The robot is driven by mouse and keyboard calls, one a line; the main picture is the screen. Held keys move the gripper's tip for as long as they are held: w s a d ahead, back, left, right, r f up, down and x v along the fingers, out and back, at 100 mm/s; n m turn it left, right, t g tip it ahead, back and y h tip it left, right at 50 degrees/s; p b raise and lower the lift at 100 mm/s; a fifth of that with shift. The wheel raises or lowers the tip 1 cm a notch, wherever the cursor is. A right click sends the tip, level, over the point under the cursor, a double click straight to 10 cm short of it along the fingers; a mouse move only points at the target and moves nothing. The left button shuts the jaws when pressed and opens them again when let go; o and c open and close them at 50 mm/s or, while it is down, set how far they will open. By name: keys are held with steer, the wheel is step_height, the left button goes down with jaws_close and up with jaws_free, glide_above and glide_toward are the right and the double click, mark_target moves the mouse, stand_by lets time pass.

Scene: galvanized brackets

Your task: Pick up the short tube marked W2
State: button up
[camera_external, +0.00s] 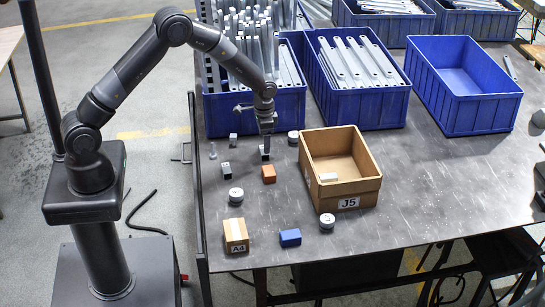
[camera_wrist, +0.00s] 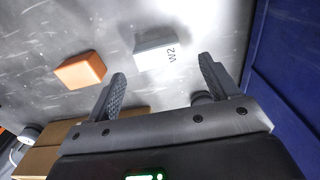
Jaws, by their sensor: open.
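The short tube marked W2 (camera_wrist: 155,48) is a small, pale grey, block-like piece on the dark metal table, with its W2 label facing up. In the wrist view it lies just beyond my fingertips, near the middle of the gap. My gripper (camera_wrist: 162,70) is open, with one finger on each side and nothing between them. In the outside view my gripper (camera_external: 266,128) points down above the small piece that seems to be the tube (camera_external: 264,155), which it partly hides. I cannot tell the exact height gap.
An orange block (camera_wrist: 80,70) lies close to the tube; it also shows in the outside view (camera_external: 268,174). A cardboard box marked J5 (camera_external: 362,189) stands to the right. Blue bins (camera_external: 255,115) line the back. A white-topped cylinder (camera_external: 293,137) and other small pieces are nearby.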

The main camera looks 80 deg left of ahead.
step_height(320, 180, down, 5)
steer(key=shift+s+d+r, duration=0.1)
steer(key=shift+r, duration=0.05)
steer(key=shift+c, duration=0.2)
steer(key=c, duration=1)
steer(key=shift+r, duration=0.1)
steer(key=shift+c, duration=0.2)
